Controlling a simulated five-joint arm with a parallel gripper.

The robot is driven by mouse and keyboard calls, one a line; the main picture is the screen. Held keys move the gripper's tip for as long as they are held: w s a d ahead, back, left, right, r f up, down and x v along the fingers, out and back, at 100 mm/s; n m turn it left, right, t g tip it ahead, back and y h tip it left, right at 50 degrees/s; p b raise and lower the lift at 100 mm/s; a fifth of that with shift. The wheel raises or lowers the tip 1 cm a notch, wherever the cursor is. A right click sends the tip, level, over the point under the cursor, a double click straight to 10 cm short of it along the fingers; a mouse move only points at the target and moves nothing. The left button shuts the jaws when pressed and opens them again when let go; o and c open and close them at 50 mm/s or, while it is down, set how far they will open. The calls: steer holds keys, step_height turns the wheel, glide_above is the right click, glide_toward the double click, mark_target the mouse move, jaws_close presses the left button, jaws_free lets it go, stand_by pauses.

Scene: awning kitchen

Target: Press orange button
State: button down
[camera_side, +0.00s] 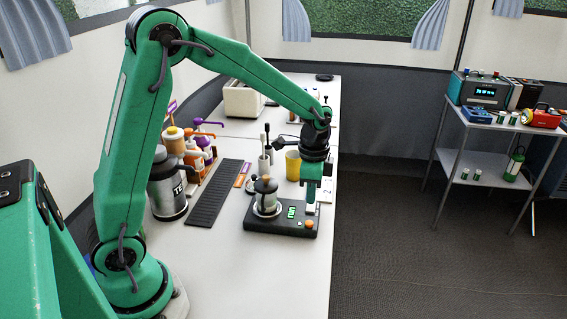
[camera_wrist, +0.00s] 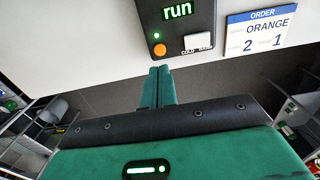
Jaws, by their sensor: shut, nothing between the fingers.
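The orange button (camera_wrist: 159,50) is a small round knob on the corner of a dark machine (camera_wrist: 181,27). In the side view the orange button (camera_side: 309,224) is on the machine's front right corner. A display reads "run" in green in the wrist view. My gripper (camera_wrist: 160,70) is shut and empty, with its fingertips just below the orange button in the picture. In the side view my gripper (camera_side: 312,200) points down over the machine's right side, near a white button (camera_side: 311,208). I cannot tell whether it touches anything.
A metal pot (camera_side: 266,193) stands on the machine. A yellow cup (camera_side: 293,165) is behind it. A black ridged strip (camera_side: 216,192) and a steel flask (camera_side: 167,187) are to the left. An order card (camera_wrist: 258,29) reads "ORANGE". The table's front is clear.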

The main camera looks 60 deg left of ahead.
steer(key=shift+r, duration=2.35)
stand_by(0.9)
steer(key=s+r+n+t, duration=0.2)
steer(key=s+r+n, duration=0.2)
steer(key=s, duration=0.6)
steer(key=s+r+n+t, duration=0.3)
steer(key=s+r+n, duration=0.2)
steer(key=s, duration=0.5)
steer(key=shift+a+t, duration=0.3)
